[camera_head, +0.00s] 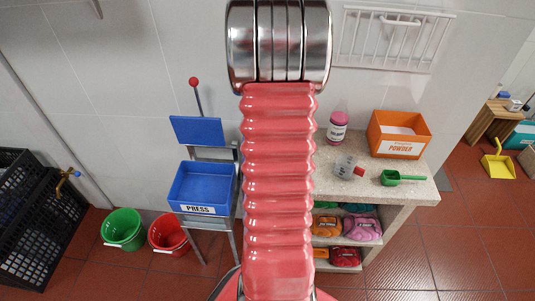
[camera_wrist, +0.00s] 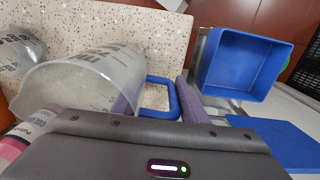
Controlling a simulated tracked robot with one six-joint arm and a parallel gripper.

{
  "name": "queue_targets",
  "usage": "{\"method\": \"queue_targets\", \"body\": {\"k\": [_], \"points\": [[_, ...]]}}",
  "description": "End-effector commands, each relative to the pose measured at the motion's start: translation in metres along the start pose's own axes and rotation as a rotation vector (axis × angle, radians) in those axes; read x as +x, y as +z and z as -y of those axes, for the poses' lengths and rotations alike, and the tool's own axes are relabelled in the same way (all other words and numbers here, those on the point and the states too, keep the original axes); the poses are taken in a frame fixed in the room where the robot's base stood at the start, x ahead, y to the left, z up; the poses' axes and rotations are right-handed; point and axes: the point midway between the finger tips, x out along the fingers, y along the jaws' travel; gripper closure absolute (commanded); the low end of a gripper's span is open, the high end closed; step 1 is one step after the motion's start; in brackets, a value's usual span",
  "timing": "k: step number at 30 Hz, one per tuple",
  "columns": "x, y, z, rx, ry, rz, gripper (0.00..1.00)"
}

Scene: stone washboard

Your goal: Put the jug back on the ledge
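The clear jug (camera_wrist: 80,85) with a blue handle (camera_wrist: 160,113) lies large and close at the left of the wrist view. My gripper (camera_wrist: 160,100) has its purple fingers apart, one on each side of the handle. The left finger shows partly through the jug's clear wall. The right finger is right beside the handle's outer bar; I cannot tell if they press on it. The speckled stone ledge (camera_head: 408,190) is behind the jug in the wrist view (camera_wrist: 110,22). Whether the jug touches it is unclear. In the head view my red arm hides my gripper and this jug.
On the ledge are a pink bottle (camera_head: 338,127), an orange powder box (camera_head: 398,135), a small clear container (camera_head: 348,168) and a green scoop (camera_head: 400,178). A blue PRESS tray (camera_head: 203,185) stands left. Green (camera_head: 124,230) and red (camera_head: 169,233) buckets are on the floor.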

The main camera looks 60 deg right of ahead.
Motion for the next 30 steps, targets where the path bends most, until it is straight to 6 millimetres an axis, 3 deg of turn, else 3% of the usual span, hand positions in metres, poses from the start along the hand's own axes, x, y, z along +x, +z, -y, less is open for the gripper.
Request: {"method": "queue_targets", "body": {"k": [7,17,23,30], "points": [[0.0,0.0,0.0,0.0,0.0,0.0,0.43],[-0.003,0.0,0.0,-0.001,0.0,0.0,0.43],[-0.023,-0.001,0.001,-0.001,0.0,-0.003,0.43],[-0.064,-0.001,0.001,-0.001,-0.001,-0.004,0.43]]}}
